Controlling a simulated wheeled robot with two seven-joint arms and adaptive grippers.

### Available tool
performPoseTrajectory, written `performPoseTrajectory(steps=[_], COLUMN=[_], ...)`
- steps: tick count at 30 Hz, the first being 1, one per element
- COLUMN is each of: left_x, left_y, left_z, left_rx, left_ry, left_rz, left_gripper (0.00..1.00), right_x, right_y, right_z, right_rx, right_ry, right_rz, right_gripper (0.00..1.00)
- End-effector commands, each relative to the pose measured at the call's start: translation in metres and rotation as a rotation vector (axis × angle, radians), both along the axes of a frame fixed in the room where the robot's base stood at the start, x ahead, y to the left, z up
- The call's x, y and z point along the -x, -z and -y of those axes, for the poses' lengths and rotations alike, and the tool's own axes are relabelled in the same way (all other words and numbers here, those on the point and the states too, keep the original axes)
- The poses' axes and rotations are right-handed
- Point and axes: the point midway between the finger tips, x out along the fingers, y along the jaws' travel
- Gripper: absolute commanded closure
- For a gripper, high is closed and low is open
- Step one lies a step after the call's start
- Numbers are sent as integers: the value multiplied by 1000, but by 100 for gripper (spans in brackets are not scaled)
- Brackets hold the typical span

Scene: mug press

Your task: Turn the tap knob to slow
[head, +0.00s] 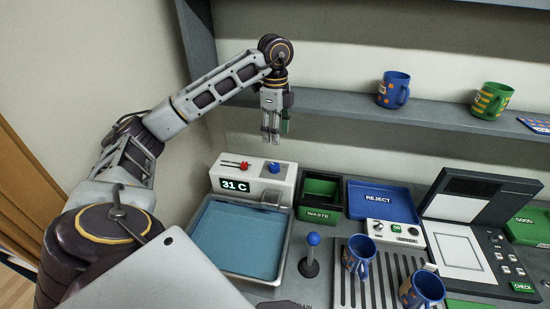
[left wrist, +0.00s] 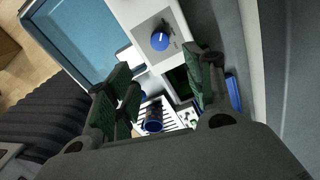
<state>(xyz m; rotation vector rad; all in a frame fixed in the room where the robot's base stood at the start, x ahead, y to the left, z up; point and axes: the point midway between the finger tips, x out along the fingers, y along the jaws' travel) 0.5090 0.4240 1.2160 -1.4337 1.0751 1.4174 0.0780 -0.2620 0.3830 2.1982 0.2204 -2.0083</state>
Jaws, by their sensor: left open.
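The blue tap knob (head: 273,167) sits on a grey plate on top of the white tap unit (head: 227,173), next to a red handle (head: 244,164). In the left wrist view the blue knob (left wrist: 160,41) shows a white pointer mark; the lettering near it is too small to read. My left gripper (head: 271,136) hangs above and behind the unit, pointing down. In the left wrist view its green-padded fingers (left wrist: 160,85) are apart with nothing between them. The knob lies beyond the fingertips, untouched. My right gripper is not in view.
A water basin (head: 205,264) stands before the unit, whose display reads 31 C. A green waste bin (head: 340,190) and blue reject tray (head: 412,217) stand to its right. A blue-topped lever (head: 313,239) and mugs (head: 358,252) are in front. A shelf (head: 345,108) runs behind.

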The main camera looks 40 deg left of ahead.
Motion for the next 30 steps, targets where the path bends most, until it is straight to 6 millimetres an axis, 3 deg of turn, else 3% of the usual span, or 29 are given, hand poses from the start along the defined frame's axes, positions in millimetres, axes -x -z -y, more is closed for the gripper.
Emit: performPoseTrajectory(steps=[17,30], left_x=[2,2], left_y=[-2,20], left_z=[-3,-3], left_rx=[-18,-17], left_ry=[-15,-15], left_rz=[1,-1], left_gripper=[47,47], right_x=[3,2], right_y=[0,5], right_z=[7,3], right_rx=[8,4], right_ry=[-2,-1], right_rz=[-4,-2], right_gripper=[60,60])
